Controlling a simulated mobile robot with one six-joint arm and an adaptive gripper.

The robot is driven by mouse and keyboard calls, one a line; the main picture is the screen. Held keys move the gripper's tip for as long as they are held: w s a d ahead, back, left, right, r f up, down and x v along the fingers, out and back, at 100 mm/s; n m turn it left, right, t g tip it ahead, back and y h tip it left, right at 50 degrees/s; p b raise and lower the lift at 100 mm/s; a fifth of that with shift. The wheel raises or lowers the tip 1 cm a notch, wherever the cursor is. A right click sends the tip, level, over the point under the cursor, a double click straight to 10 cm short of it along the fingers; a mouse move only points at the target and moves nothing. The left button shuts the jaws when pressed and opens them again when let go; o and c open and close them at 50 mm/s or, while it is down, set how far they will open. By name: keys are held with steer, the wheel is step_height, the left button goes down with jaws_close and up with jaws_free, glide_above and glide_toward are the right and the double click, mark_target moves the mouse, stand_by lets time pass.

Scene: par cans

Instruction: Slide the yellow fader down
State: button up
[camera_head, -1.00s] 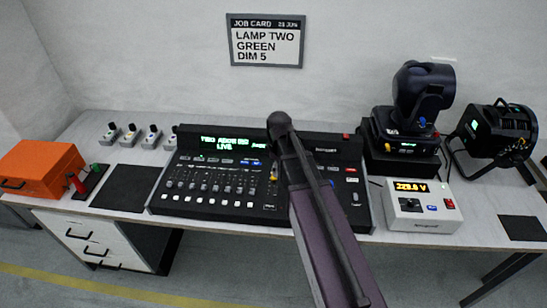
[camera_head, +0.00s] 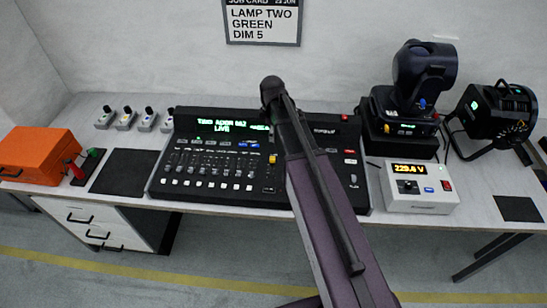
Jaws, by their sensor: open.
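The yellow fader (camera_head: 272,159) is a small yellow knob on the right part of the black lighting console (camera_head: 210,200). It sits near the upper end of its track, just left of my arm. The console's green display shows text including "LIVE". My arm crosses the picture from the bottom right up over the console and hides part of its right side. My gripper cannot be made out; whether it touches the fader cannot be told.
A white power box (camera_head: 420,200) reading about 229 V stands right of the console. Behind it are a moving-head lamp (camera_head: 420,80) and a par can (camera_head: 495,118).

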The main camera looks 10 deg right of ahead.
mark_target(272, 158)
steer(key=shift+f+b, duration=6.5)
steer(key=shift+f, duration=0.2)
